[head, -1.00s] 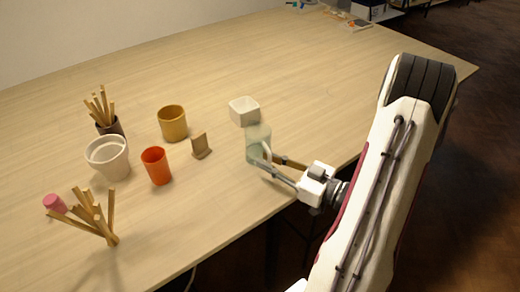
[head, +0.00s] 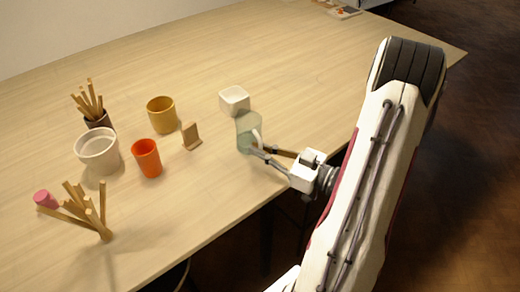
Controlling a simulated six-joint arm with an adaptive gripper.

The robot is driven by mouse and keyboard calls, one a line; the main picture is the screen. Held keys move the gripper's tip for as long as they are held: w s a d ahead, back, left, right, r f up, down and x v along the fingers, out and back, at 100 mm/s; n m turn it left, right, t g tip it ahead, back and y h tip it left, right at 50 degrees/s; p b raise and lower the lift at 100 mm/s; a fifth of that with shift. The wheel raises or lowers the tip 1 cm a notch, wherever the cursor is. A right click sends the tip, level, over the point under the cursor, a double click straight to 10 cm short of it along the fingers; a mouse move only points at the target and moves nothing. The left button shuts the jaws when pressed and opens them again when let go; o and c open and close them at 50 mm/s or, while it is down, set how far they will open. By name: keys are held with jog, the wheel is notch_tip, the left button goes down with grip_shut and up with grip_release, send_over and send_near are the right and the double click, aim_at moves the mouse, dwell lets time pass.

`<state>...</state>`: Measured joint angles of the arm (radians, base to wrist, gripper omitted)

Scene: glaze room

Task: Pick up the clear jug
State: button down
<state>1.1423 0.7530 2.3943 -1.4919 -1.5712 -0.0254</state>
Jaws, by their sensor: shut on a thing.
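The clear jug (head: 246,130) is a pale greenish, see-through vessel with a light handle on its right side. It is near the middle of the table in the head view, just in front of the white square bowl (head: 234,100). My gripper (head: 262,152) reaches it from the lower right, with its fingers at the handle side. The gripper is shut on the jug. The jug looks slightly tilted, and I cannot tell whether its base touches the table. The exact finger contact is too small to make out.
Left of the jug stand a small wooden block (head: 191,136), a yellow pot (head: 161,114), an orange cup (head: 146,158), a white pot (head: 98,152) and a dark holder (head: 99,120) of sticks. More sticks (head: 92,212) and a pink cup (head: 46,199) are at lower left.

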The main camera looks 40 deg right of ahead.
jog(key=shift+r, duration=0.15)
jog(key=shift+r, duration=4.55)
